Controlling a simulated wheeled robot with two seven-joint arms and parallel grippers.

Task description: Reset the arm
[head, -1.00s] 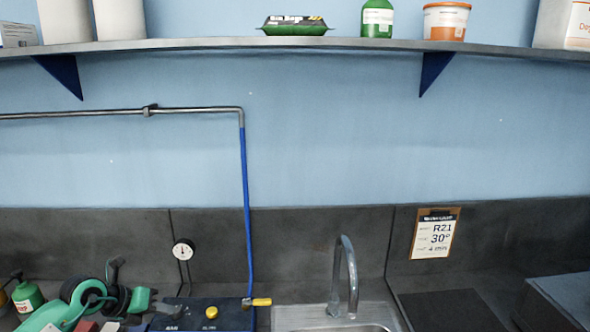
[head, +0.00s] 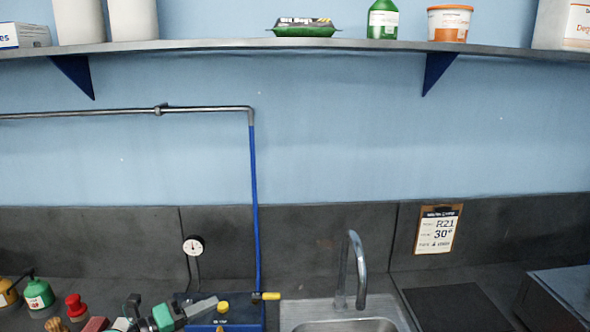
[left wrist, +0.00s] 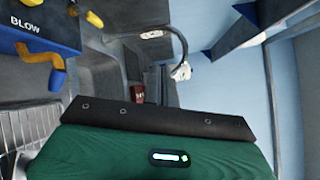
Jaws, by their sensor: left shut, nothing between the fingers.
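My left gripper (head: 200,307), green and grey, is low in the head view, over the left part of a blue box (head: 245,315). Its fingers look shut, with nothing held. In the left wrist view, my green gripper housing with its dark bar fills the lower part, and the fingertips are hard to make out. My right gripper is in neither view.
A sink (head: 350,326) with a curved tap (head: 358,270) lies right of the box. A gauge (head: 195,246) and blue pipe (head: 254,200) stand behind. Left are a green can (head: 38,294) and a red knob (head: 75,305). A shelf (head: 220,45) spans above.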

